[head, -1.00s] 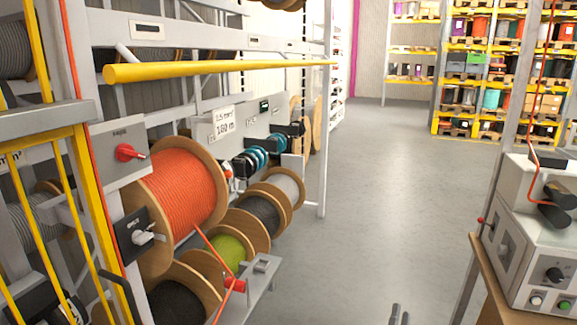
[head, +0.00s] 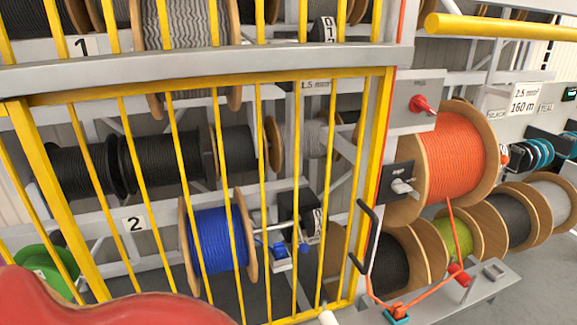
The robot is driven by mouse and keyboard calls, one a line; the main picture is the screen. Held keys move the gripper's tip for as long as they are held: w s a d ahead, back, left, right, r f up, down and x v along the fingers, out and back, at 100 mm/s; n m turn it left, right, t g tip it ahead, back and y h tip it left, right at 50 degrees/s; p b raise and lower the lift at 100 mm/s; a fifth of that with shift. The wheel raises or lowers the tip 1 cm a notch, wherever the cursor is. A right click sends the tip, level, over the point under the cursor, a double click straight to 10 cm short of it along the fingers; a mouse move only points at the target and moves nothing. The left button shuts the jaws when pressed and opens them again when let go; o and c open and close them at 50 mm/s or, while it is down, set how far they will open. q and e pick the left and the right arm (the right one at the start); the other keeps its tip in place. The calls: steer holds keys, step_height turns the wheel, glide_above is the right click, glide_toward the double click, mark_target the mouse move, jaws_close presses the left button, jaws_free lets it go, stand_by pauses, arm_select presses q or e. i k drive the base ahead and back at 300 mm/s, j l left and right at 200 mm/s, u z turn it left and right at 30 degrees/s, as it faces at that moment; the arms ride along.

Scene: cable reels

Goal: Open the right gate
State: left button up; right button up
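The right gate (head: 378,130) is a yellow frame with upright yellow bars in front of the reel rack, below a grey crossbeam (head: 200,68). It looks closed, its right edge close against the post with the red switch. Its black handle (head: 366,238) is a bent bar on the lower right side of the gate. A thick yellow upright (head: 60,200) stands at the gate's left side. The lower left of the gate area is hidden. Neither of my grippers can be made out in the head view.
Behind the bars are a blue reel (head: 215,240) and several black reels. Right of the gate are a red switch (head: 422,104), a grey switch (head: 402,187), an orange reel (head: 455,165) and a bench (head: 435,300) with an orange cable. A yellow bar (head: 500,27) juts out upper right.

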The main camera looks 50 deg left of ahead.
mark_target(385, 73)
steer(key=u, duration=1.75)
steer(key=k+l+z, duration=0.65)
steer(key=i+j, duration=0.05)
steer(key=i, duration=0.05)
